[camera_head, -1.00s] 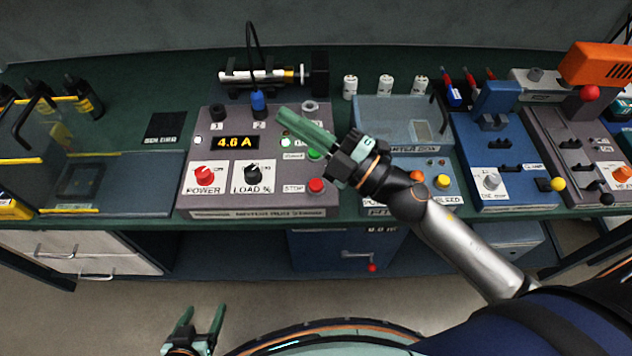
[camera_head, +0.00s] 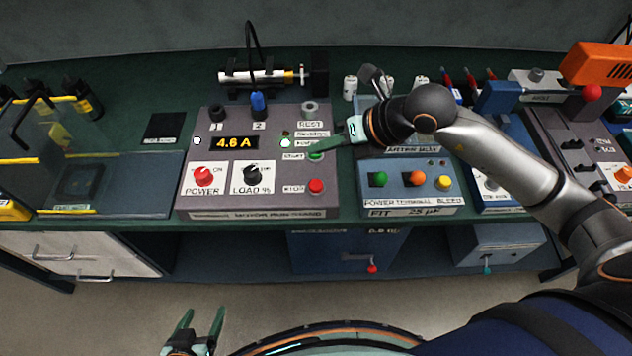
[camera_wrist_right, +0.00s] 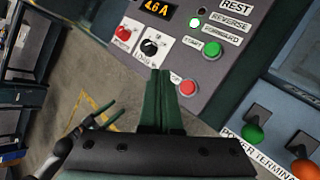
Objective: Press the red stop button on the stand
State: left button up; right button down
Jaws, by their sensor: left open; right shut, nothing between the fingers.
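The red stop button (camera_head: 316,186) sits at the lower right of the grey stand's panel (camera_head: 275,196), beside a STOP label. It also shows in the right wrist view (camera_wrist_right: 187,87), just right of the fingertips. My right gripper (camera_head: 318,147) is shut and empty, above the panel and higher in the picture than the red button, near the green start button (camera_head: 316,155). The fingers appear apart from the red button. My left gripper (camera_head: 204,318) is open and empty, low in front of the bench.
The panel also has a red power knob (camera_head: 204,176), a black load knob (camera_head: 254,175) and a 4.6 A display (camera_head: 234,142). A glass-sided enclosure (camera_head: 110,185) is at the left.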

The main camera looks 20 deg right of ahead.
jog(key=b, duration=0.7)
send_near(312, 184)
jog(key=w+a+f, duration=0.1)
jog(key=a, duration=0.1)
jog(key=w+a+f, duration=0.1)
jog(key=w+a, duration=0.1)
jog(key=shift+w+f, duration=0.25)
jog(key=shift+f, duration=0.1)
dwell(1.3)
jog(key=shift+f, duration=0.4)
jog(key=shift+f+b, duration=0.7)
jog(key=shift+b, duration=0.1)
dwell(0.5)
jog(key=shift+r, duration=0.1)
jog(key=shift+r+p, duration=0.85)
jog(key=shift+r, duration=0.15)
